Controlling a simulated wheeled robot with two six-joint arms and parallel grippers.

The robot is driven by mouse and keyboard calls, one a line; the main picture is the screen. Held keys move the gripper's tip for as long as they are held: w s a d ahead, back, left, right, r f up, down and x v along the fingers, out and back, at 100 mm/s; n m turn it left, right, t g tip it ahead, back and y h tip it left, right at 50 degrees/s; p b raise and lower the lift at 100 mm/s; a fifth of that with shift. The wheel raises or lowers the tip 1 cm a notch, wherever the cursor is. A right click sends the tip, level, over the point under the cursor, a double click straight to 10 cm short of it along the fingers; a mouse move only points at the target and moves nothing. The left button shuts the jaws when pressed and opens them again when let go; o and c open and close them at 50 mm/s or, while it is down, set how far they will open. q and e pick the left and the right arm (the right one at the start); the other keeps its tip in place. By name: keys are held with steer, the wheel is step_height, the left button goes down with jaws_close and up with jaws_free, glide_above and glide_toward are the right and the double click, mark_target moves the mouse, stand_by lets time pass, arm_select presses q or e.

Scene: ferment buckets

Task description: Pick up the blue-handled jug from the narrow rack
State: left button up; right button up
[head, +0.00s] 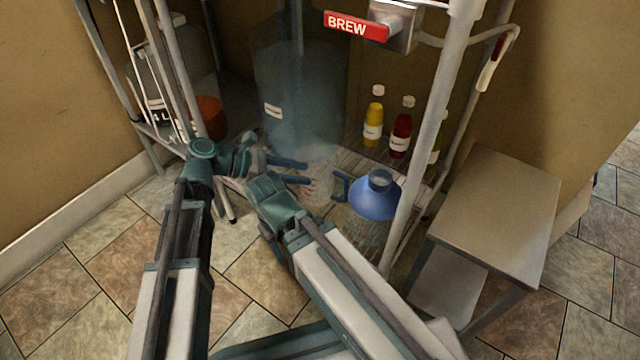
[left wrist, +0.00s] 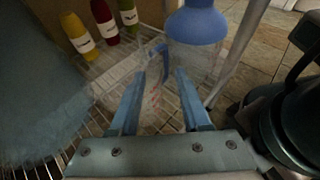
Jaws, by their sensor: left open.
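The clear jug (head: 319,188) with red markings and a blue handle (head: 341,187) stands on the wire shelf of the narrow rack. In the left wrist view, the blue handle (left wrist: 159,55) shows just beyond my fingertips, and part of the clear body shows between the fingers. My left gripper (head: 308,173) is open, its fingers pointing at the jug; it also shows in the left wrist view (left wrist: 168,82). I cannot tell whether the fingers touch the jug. My right arm reaches in from the lower right, but its gripper cannot be made out.
A clear vessel with a blue funnel-like top (head: 375,197) stands close right of the jug. A large blue bucket (head: 300,100) is behind, with yellow (head: 373,125) and red (head: 400,135) bottles beside it. A rack post (head: 425,140) and small table (head: 495,205) are at right.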

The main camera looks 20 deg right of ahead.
mark_target(317, 177)
arm_select(q)
steer(key=shift+w+b+x, duration=0.1)
steer(key=shift+b+x, duration=0.45)
steer(key=shift+x, duration=0.6)
steer(key=shift+w+b+x, duration=0.15)
steer(key=shift+b+x, duration=0.35)
steer(key=shift+x, duration=0.65)
steer(key=shift+s+d+f, duration=0.15)
steer(key=shift+d+f, duration=0.05)
steer(key=shift+d, duration=0.15)
jaws_close()
